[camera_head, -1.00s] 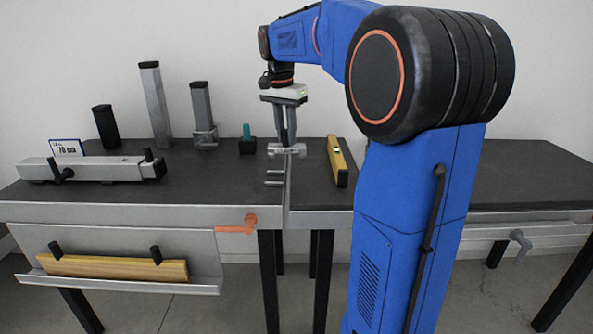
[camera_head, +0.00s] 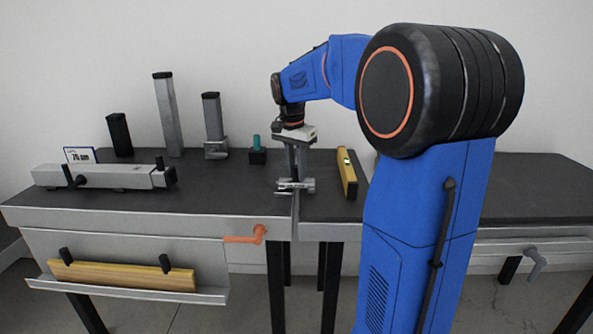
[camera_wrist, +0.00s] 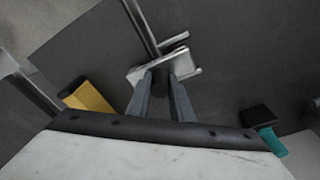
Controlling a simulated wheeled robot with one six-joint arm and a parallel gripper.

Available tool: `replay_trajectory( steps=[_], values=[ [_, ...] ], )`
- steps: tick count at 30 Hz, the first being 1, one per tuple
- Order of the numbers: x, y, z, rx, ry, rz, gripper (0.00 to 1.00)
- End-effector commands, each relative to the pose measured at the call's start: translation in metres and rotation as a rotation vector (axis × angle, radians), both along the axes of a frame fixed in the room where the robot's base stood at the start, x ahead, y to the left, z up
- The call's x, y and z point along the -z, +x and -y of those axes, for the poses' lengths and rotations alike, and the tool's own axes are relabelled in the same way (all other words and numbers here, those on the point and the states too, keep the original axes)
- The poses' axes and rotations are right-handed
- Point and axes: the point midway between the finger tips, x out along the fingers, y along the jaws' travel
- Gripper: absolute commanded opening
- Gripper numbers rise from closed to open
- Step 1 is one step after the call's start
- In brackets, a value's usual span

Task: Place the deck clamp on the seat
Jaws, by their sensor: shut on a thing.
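The deck clamp (camera_head: 300,186) is a small light-grey metal piece between the fingertips of my gripper (camera_head: 296,178). My gripper is shut on it and points straight down. In the wrist view the clamp (camera_wrist: 152,72) lies crosswise at the fingertips (camera_wrist: 162,84). It is low over the seam between the two dark deck panels, by the front edge. Short metal prongs (camera_wrist: 175,42) lie beside it, close to the seam; they may belong to the seat, which I cannot clearly make out. I cannot tell whether the clamp touches the deck.
A yellow level (camera_head: 347,173) lies right of my gripper. A teal-topped block (camera_head: 257,151), a grey post in a bracket (camera_head: 213,122) and taller posts stand left and behind. A grey bar (camera_head: 105,176) lies at left.

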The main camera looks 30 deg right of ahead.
Motion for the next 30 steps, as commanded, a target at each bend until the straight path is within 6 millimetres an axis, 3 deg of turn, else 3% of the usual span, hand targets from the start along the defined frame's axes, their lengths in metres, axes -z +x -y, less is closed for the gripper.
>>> replay_trajectory(
  steps=[3,4,6,19,30],
  values=[
    [0.002,0.0,0.0,0.0,0.0,0.0,0.0],
    [0.002,0.0,0.0,0.0,0.0,0.0,0.27],
    [0.002,0.0,0.0,0.0,0.0,0.0,0.39],
    [-0.008,0.0,-0.001,0.0,-0.001,0.003,0.39],
    [-0.074,-0.002,-0.008,0.0,-0.001,0.004,0.39]
  ],
)
